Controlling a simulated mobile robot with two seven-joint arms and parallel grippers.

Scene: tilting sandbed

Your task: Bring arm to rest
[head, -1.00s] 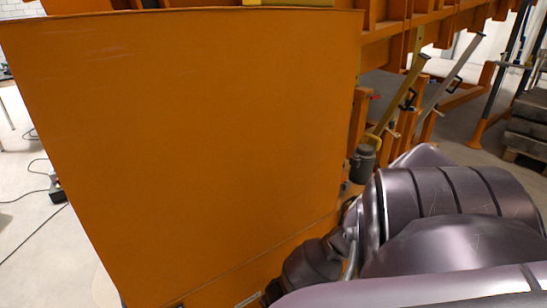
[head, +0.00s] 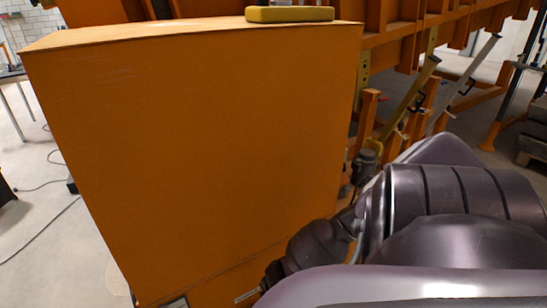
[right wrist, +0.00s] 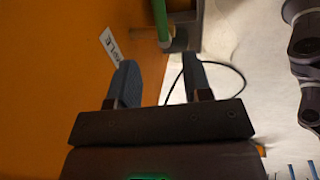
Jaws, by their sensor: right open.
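My right arm fills the lower right of the head view, folded close to my body. Its gripper is hidden there. In the right wrist view my right gripper (right wrist: 160,85) is open, its two dark fingers apart with nothing between them. Its left finger is close to the orange surface; I cannot tell whether they touch. My left gripper is in neither view.
A large orange box (head: 200,150) stands right in front of me. A yellow block (head: 290,14) lies on its top. Behind it is an orange steel frame (head: 400,45) with slanted levers. A white label (right wrist: 110,45) and a green bar (right wrist: 180,40) show near the gripper.

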